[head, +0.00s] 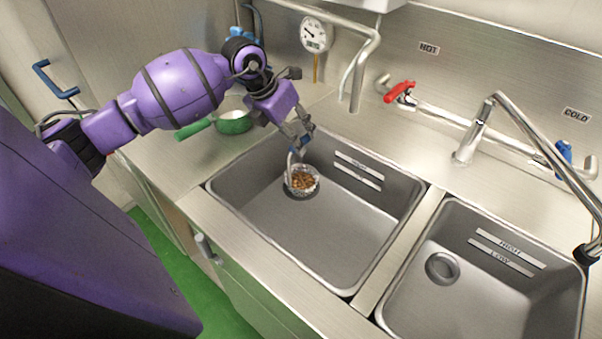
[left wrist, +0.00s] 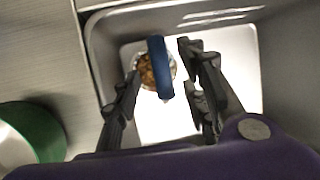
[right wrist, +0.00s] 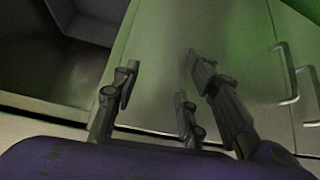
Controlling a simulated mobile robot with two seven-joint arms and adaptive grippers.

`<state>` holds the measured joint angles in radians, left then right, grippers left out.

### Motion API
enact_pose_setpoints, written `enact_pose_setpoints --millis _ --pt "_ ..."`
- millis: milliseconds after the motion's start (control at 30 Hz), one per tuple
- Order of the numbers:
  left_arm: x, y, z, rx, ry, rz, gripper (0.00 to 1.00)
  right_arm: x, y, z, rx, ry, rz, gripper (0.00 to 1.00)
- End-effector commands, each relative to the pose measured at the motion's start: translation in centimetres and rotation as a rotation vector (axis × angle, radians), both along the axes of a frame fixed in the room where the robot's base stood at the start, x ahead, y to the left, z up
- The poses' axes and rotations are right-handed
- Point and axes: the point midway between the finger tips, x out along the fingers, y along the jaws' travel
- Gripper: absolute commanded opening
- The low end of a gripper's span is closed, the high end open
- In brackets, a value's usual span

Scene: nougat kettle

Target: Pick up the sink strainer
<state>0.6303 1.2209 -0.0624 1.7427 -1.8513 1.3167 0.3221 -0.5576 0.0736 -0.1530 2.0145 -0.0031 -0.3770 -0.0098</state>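The sink strainer (head: 303,181) is a small metal basket with brown bits in it, at the back left of the left sink's floor. Its bent handle rises to a blue grip. In the left wrist view the blue grip (left wrist: 160,68) stands between the fingers of my left gripper (left wrist: 158,85), with the brown contents (left wrist: 147,72) below. The fingers are apart, with a gap visible on both sides of the grip. In the head view my left gripper (head: 303,137) is at the handle's top. My right gripper (right wrist: 160,95) is open and empty before a cabinet front.
The left sink (head: 300,235) has walls all around the strainer. The right sink (head: 480,300) has an open drain (head: 442,268). A green pan (head: 234,122) stands on the counter left of the sink. Pipes, a gauge (head: 316,34) and a faucet (head: 470,145) line the back.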

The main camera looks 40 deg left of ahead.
Motion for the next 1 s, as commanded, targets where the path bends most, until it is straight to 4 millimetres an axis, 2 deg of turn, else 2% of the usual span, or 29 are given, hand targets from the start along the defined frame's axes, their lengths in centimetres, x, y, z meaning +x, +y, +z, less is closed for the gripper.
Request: enact_pose_setpoints --millis 200,500,800,1000 --pt "1.1 -0.8 -2.6 -0.003 -0.001 0.000 0.39 0.3 0.0 0.5 0.001 -0.008 -0.001 0.40" --pt "1.3 -0.8 -3.1 -0.001 -0.001 0.000 0.38 0.4 0.0 0.5 0.002 -0.010 -0.001 0.40" --pt "1.2 -0.8 -3.0 -0.001 -0.001 0.000 0.00 0.5 0.0 0.6 0.002 -0.012 -0.001 0.40" --pt "1.3 -0.8 -3.0 -0.001 -0.003 -0.001 0.00 0.5 0.0 0.6 0.001 -0.012 0.000 0.40"
